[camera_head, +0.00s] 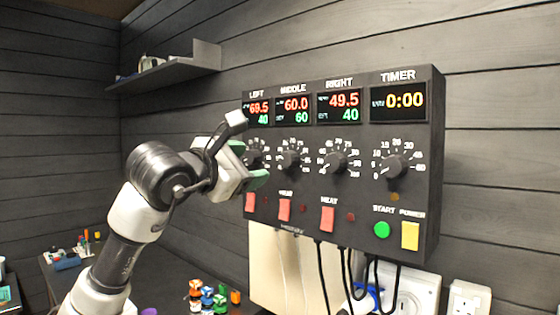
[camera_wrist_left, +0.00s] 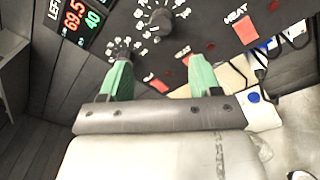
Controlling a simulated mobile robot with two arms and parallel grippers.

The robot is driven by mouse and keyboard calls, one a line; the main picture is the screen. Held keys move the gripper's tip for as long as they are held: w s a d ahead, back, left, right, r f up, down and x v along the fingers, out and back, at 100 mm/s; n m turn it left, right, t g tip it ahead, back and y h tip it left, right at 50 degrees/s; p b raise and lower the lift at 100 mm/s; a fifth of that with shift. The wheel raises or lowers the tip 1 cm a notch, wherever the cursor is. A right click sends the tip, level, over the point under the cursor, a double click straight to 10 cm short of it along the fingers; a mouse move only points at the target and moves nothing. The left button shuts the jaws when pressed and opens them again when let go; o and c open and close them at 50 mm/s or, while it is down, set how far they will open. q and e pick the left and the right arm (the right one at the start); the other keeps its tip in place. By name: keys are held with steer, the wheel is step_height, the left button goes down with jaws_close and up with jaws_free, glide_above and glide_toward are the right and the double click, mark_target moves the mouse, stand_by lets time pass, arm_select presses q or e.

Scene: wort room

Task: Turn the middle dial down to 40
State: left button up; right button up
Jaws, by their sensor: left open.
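The middle dial (camera_head: 291,160) is a black knob on a dark control box, under a display (camera_head: 292,110) reading 60.0 in red and 60 in green. In the left wrist view a black knob, apparently the middle dial (camera_wrist_left: 160,22), lies just beyond the fingertips. My left gripper (camera_head: 250,163) is open in front of the box's left part, partly covering the left dial (camera_head: 254,158). Its green fingertips (camera_wrist_left: 160,64) have nothing between them but panel. The wrist view shows one finger overlapping the left dial's scale; contact cannot be told. My right gripper is in neither view.
The right dial (camera_head: 336,162) and timer dial (camera_head: 397,166) sit to the right. Red switches (camera_head: 285,210), a green start button (camera_head: 382,230) and a yellow power switch (camera_head: 410,236) line the lower panel. Black cables (camera_head: 343,270) hang below. A shelf (camera_head: 167,72) is at left.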

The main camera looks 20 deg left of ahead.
mark_target(284, 161)
arm_select(q)
steer(key=p+x, duration=0.4)
steer(key=x, duration=0.5)
steer(key=shift+d+r, duration=0.1)
steer(key=shift+w+d, duration=0.15)
steer(key=shift+w, duration=0.5)
steer(key=c, duration=0.9)
